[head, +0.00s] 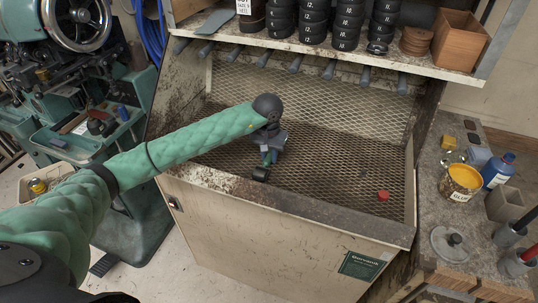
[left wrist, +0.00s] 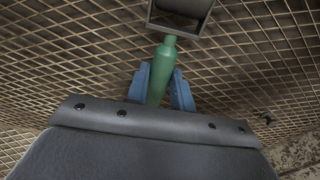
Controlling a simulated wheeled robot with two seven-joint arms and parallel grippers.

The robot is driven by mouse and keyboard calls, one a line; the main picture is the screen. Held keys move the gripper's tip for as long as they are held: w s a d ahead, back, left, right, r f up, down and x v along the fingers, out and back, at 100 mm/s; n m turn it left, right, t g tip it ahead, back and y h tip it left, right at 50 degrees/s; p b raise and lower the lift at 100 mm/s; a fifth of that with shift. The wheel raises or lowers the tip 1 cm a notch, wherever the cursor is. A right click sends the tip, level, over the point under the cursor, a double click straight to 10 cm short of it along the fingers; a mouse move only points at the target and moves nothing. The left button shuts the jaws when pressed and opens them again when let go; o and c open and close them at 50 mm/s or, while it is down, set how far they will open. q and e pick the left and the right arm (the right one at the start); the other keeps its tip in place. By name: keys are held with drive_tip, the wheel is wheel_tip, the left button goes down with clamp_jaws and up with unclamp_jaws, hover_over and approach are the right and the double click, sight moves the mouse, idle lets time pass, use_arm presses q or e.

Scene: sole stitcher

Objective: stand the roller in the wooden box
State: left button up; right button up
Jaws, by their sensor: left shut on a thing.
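The roller (head: 261,173) has a dark cylinder in a metal frame and a green handle. My left gripper (head: 271,156) is shut on its handle, over the mesh bench bed. In the left wrist view the green handle of the roller (left wrist: 162,70) lies between the blue fingers of my left gripper (left wrist: 161,88), with the dark roller end pointing away at the top. The wooden box (head: 459,44) stands at the right end of the upper shelf, up and to the right of my gripper. My right gripper is not in view.
The shelf (head: 330,46) holds stacks of black numbered rolls and brown discs (head: 415,40) beside the box. Dark handles hang below its edge. A red cap (head: 383,196) lies on the mesh (head: 330,165). A side bench holds a yellow can (head: 460,183) and a blue bottle (head: 498,170).

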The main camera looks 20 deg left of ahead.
use_arm(q)
drive_tip(key=shift+f, duration=0.15)
drive_tip(key=o, duration=0.9)
drive_tip(key=shift+o, duration=0.4)
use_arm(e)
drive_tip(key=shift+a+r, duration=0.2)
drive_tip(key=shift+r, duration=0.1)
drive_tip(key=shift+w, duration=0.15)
use_arm(q)
drive_tip(key=shift+r, duration=0.2)
